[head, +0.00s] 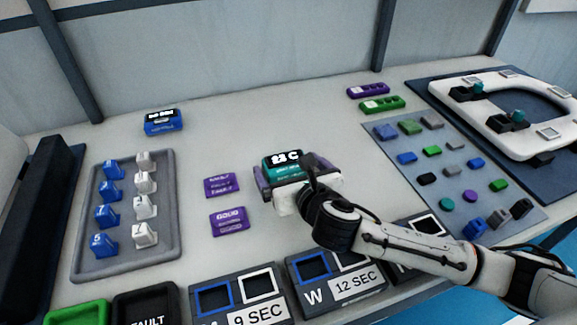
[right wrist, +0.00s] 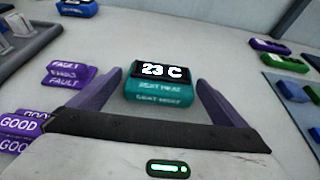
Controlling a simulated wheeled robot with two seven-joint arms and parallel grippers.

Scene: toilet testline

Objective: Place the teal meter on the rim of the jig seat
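The teal meter (head: 282,161), with a dark display reading 23 C, sits on the pale table in the middle of the head view. In the right wrist view the teal meter (right wrist: 158,86) lies between the two purple fingers, with a gap on each side. My right gripper (head: 288,172) is open around it. The jig seat (head: 472,112) is a white ring on a dark blue board at the right, with teal-topped black fixtures on its rim. My left gripper is out of view.
A blue meter (head: 163,122) stands at the back left. A grey tray (head: 170,235) holds blue and white numbered pieces. Purple label stacks (head: 229,222) lie left of my gripper. Purple and green strips (head: 382,104) and a mat (head: 480,160) of small parts lie towards the seat.

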